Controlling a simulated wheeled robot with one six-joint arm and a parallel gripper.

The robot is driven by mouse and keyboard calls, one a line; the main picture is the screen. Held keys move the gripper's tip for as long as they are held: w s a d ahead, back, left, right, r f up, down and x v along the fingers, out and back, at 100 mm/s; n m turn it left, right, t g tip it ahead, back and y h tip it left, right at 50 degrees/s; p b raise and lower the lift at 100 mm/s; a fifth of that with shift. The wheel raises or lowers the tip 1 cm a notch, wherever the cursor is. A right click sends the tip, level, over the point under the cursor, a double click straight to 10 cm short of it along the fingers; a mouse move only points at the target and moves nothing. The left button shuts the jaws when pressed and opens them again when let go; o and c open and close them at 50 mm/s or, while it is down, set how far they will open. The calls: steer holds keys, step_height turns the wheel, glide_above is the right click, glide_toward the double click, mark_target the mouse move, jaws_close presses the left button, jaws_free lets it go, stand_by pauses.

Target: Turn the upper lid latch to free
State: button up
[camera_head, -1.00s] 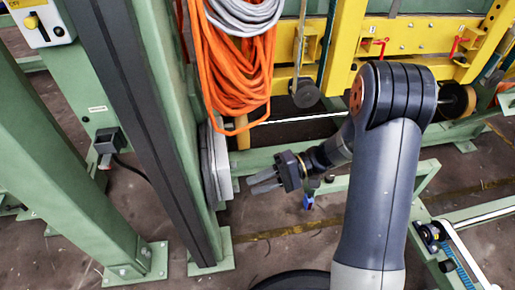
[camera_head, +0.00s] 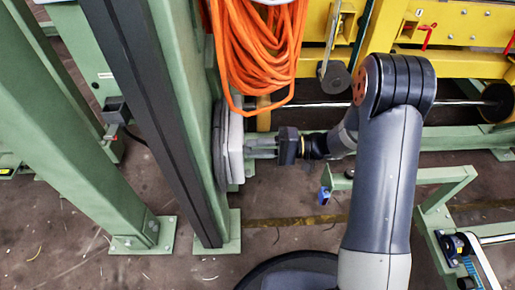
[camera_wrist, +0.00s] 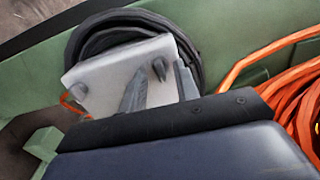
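A pale grey box lid (camera_wrist: 115,75) shows in the wrist view with two dark grey latches. One latch (camera_wrist: 160,69) is on the side toward the orange cable, which hangs higher in the head view, so it appears to be the upper one. The other latch (camera_wrist: 79,90) is at the lid's left. My gripper (camera_wrist: 160,70) is open, its two fingers apart on either side of the upper latch; I cannot tell whether they touch it. In the head view the box (camera_head: 236,148) shows edge-on against the green post, and my gripper (camera_head: 258,148) points left at its face.
Orange cable (camera_head: 258,55) hangs just above my gripper, and lies at the right in the wrist view (camera_wrist: 295,90). A black cable coil (camera_wrist: 130,25) surrounds the lid's back. The green post (camera_head: 195,120) stands left; yellow machinery (camera_head: 460,25) fills the back right.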

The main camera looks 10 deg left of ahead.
steer(key=shift+c, duration=0.2)
jaws_close()
steer(key=shift+m+p, duration=0.35)
steer(key=shift+m, duration=0.15)
steer(key=m+p, duration=1)
steer(key=m, duration=0.6)
steer(key=shift+m+p, duration=0.3)
steer(key=shift+m, duration=0.4)
